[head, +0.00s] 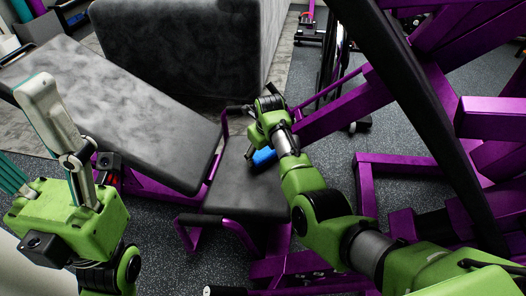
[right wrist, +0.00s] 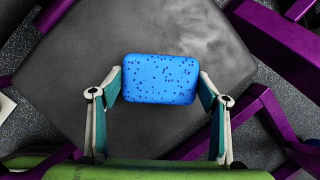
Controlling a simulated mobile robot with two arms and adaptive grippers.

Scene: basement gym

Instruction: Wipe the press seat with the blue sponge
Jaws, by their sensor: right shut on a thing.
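The blue sponge (right wrist: 160,79) is a dotted rounded block held between the two fingers of my right gripper (right wrist: 160,88) in the right wrist view. In the head view, a bit of the sponge (head: 264,157) shows beside my right gripper (head: 262,150), over the press seat (head: 235,192). The seat is a dark grey pad on a purple frame. It also fills much of the right wrist view (right wrist: 80,60). I cannot tell whether the sponge touches the pad. My left gripper (head: 20,130) is raised at the left, its fingers spread and empty.
A long tilted grey backrest pad (head: 120,110) lies left of the seat. A large dark padded block (head: 180,45) stands behind. Purple machine beams (head: 400,85) and a black bar (head: 425,100) crowd the right side. Speckled floor (head: 140,220) shows at the front left.

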